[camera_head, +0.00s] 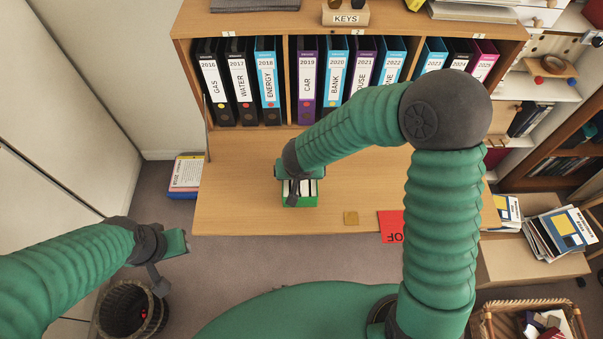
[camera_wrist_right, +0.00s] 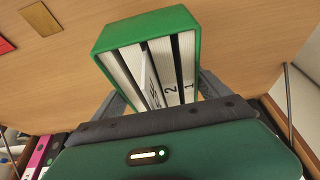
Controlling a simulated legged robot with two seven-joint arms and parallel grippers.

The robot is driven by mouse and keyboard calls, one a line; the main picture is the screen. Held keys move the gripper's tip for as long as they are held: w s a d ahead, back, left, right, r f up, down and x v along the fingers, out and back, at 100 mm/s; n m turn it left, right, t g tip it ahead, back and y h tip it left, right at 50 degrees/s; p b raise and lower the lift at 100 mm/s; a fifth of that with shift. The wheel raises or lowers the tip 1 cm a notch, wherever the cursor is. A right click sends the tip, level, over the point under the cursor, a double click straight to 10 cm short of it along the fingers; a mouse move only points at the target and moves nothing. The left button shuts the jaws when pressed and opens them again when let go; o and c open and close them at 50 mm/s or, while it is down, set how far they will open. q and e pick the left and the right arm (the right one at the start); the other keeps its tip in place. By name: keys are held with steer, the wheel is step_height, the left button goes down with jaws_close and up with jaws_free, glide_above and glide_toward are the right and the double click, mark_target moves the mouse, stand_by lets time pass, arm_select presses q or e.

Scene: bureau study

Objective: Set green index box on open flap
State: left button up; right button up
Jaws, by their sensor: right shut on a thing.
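The green index box (camera_head: 300,201) is at the middle of the open wooden flap (camera_head: 240,185) of the bureau, near its front edge. It holds white cards with dark dividers. My right gripper (camera_head: 298,188) reaches down over the box and is shut on it. In the right wrist view the green box (camera_wrist_right: 150,28) sits between the fingers, with the wooden flap (camera_wrist_right: 65,75) behind it. I cannot tell whether its base touches the flap. My left gripper (camera_head: 160,283) hangs over the floor at the left, away from the flap; its finger opening is unclear.
Labelled binders (camera_head: 330,80) fill the shelf behind the flap. A brass plate (camera_head: 351,218) and a red sign (camera_head: 391,226) lie on the flap, right of the box. A wicker bin (camera_head: 125,308) is below my left gripper. The flap's left part is clear.

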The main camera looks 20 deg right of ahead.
steer(key=shift+w+d+f, duration=0.15)
steer(key=shift+w+d, duration=0.2)
steer(key=shift+w, duration=0.1)
steer(key=shift+f, duration=1.65)
steer(key=shift+b, duration=0.3)
steer(key=o, duration=1.9)
steer(key=shift+r, duration=0.1)
steer(key=p+v, duration=0.3)
steer(key=v, duration=0.8)
steer(key=shift+s+a+r, duration=0.15)
steer(key=shift+s+r, duration=0.1)
steer(key=shift+r, duration=0.05)
steer(key=s+d+n, duration=0.1)
steer(key=s+d, duration=0.2)
steer(key=s, duration=0.2)
steer(key=s+d+r+n+g+y, duration=0.1)
steer(key=s+d+n, duration=0.1)
steer(key=s, duration=0.4)
steer(key=shift+d+r+g, duration=0.3)
steer(key=shift+d+r, duration=0.05)
steer(key=shift+d, duration=0.5)
